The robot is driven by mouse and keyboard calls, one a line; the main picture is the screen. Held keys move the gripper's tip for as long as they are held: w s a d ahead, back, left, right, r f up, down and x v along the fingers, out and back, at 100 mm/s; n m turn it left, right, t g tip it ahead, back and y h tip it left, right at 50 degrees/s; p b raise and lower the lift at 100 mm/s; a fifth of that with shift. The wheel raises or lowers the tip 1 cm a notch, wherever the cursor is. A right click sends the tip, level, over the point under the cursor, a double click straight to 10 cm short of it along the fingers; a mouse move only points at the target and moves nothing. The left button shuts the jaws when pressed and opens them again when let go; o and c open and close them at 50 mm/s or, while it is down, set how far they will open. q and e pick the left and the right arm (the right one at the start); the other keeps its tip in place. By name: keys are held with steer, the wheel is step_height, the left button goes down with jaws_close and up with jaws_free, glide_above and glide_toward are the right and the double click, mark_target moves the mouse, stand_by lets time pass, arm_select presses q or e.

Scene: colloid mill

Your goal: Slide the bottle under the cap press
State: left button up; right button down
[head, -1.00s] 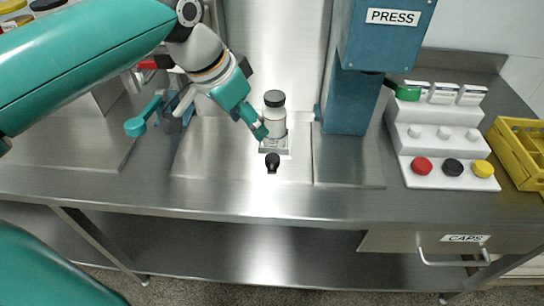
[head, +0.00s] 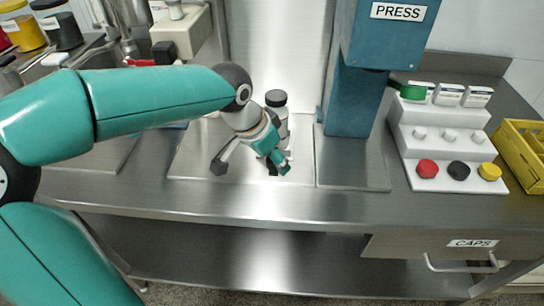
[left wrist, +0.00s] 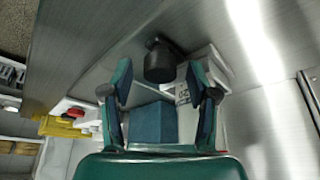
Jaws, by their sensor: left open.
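The bottle (head: 276,98) stands upright with a black cap, left of the blue press (head: 357,95); my left gripper hides its lower part in the head view. My right gripper is not in view.
A white stepped rack (head: 440,146) with red, black and yellow caps stands right of the press, beside a yellow crate (head: 524,150). A drawer marked CAPS (head: 425,248) is below the bench. The bench front (head: 240,202) is clear.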

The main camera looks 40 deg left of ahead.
arm_select(q)
jaws_close()
steer(key=shift+d, duration=0.1)
stand_by(0.3)
